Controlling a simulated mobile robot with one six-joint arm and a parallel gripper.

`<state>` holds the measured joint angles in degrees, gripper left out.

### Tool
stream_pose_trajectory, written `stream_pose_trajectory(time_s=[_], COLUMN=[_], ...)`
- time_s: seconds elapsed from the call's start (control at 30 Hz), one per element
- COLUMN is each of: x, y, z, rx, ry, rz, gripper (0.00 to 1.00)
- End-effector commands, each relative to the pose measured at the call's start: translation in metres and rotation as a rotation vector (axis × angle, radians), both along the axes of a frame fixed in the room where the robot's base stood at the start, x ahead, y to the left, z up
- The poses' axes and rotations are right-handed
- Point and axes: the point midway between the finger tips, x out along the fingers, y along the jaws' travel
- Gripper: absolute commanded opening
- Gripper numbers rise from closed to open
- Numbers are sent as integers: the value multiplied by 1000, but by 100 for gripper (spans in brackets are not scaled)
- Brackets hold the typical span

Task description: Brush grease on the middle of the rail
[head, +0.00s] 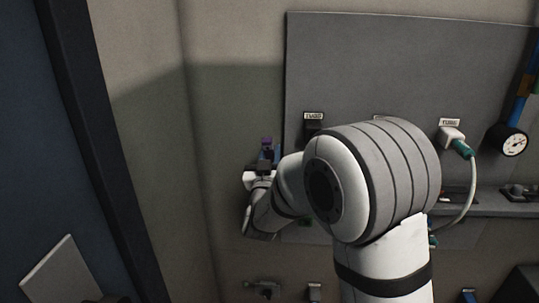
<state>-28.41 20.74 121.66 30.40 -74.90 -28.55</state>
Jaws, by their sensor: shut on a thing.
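My gripper (262,168) is small in the head view, left of the grey panel, at the end of my arm. It is shut on a small purple and blue thing (267,146) that sticks up above it. I cannot tell whether this is the grease brush. A grey horizontal ledge (485,207) runs along the panel at the right. It may be the rail, but my arm hides its middle and left part. No grease can be made out.
The grey panel (400,60) carries a labelled black fitting (313,124), a white and teal plug (455,140) with a looping hose, and a round gauge (512,140). Small fittings sit low on the wall. A dark blue surface (50,150) fills the left. The beige wall beside my gripper is bare.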

Motion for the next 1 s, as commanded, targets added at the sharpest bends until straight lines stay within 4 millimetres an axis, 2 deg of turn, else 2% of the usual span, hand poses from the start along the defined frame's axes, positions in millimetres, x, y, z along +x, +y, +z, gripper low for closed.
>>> stream_pose_trajectory(time_s=[1.0], x=[0], y=[-1], z=[-11], rx=[0], ry=[0], rz=[-2], gripper=[2])
